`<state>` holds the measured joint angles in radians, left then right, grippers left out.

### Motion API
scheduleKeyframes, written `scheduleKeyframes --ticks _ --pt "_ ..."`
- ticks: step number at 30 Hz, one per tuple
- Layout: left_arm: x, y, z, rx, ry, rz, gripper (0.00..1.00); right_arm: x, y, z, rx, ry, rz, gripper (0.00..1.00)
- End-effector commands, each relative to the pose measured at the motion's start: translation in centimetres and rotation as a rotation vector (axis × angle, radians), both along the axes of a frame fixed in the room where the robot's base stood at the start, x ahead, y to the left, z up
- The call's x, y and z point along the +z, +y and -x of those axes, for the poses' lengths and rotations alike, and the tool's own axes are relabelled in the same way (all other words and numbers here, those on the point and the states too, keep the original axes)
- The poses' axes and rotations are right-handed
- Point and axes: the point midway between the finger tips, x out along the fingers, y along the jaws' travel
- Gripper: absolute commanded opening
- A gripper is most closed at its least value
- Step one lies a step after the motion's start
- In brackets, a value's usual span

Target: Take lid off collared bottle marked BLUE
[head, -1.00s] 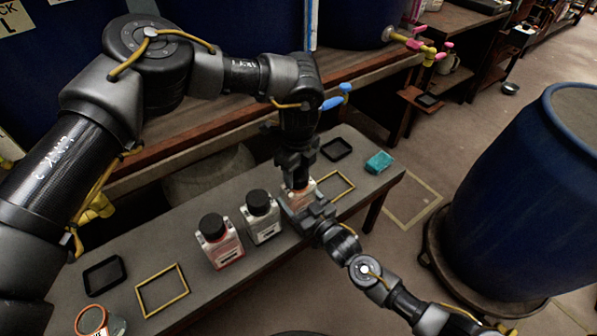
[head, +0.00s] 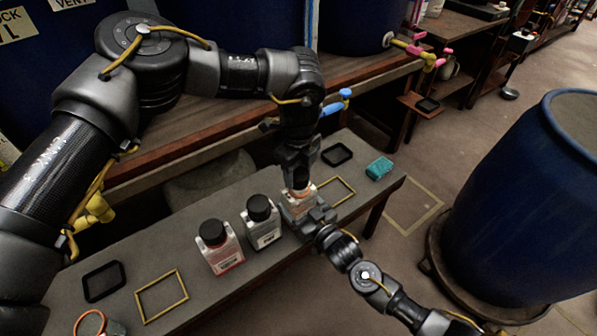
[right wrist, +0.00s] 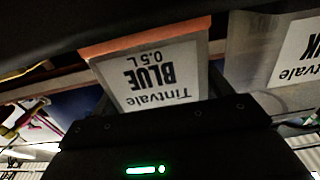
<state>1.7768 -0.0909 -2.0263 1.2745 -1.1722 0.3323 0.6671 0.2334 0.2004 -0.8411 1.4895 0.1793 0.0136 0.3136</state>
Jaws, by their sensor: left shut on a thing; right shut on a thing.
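The bottle marked BLUE (right wrist: 155,72) shows its label upside down in the right wrist view, with an orange collar (right wrist: 145,36) at its neck end. In the head view this bottle (head: 296,204) stands upright near the bench's right part. My right gripper (head: 308,214) is shut around its body from the front. My left gripper (head: 298,166) comes from above and is shut on the black lid (head: 301,181). The lid is over the bottle's neck; I cannot tell whether there is a gap between them. The fingers hide part of both.
Two more black-lidded bottles, one reddish (head: 221,248) and one pale (head: 262,222), stand to the left. Yellow frames (head: 162,294), black trays (head: 103,281), a teal block (head: 379,168) and a jar (head: 95,324) are on the bench (head: 205,290). A blue vat (head: 530,200) stands right.

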Motion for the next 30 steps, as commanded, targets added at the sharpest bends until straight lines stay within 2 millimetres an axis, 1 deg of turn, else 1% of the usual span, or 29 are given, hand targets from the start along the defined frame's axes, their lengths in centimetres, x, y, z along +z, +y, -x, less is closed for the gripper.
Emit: scheduleKeyframes --ticks 4,10,12,17,18,21,23,30 --pt "1.2 0.0 0.0 0.000 -0.002 0.001 0.21 0.0 0.0 0.0 0.001 0.001 0.001 0.37" --pt "3.6 0.0 0.0 -0.001 -0.002 0.001 0.21 -0.1 0.1 0.0 0.001 0.001 0.001 0.37" --pt "3.9 0.0 0.0 -0.001 0.000 0.000 0.21 -0.1 0.0 0.0 0.001 0.001 0.001 0.37" --pt "3.9 0.0 0.0 0.000 0.000 0.000 0.21 0.0 0.0 0.0 0.001 0.001 0.001 0.37" --pt "3.9 0.0 0.0 0.000 0.000 0.000 0.21 0.0 0.0 0.0 0.001 0.001 0.001 0.80" --pt "3.9 0.0 0.0 0.000 0.000 0.000 0.21 0.0 0.0 0.0 0.001 0.001 0.001 0.93" --pt "3.9 0.0 0.0 0.000 0.000 0.000 0.21 0.0 0.0 0.0 0.001 0.001 0.001 1.00" --pt "4.0 0.0 0.0 0.000 0.000 0.000 0.21 0.0 -0.1 0.1 0.000 0.001 0.001 1.00"
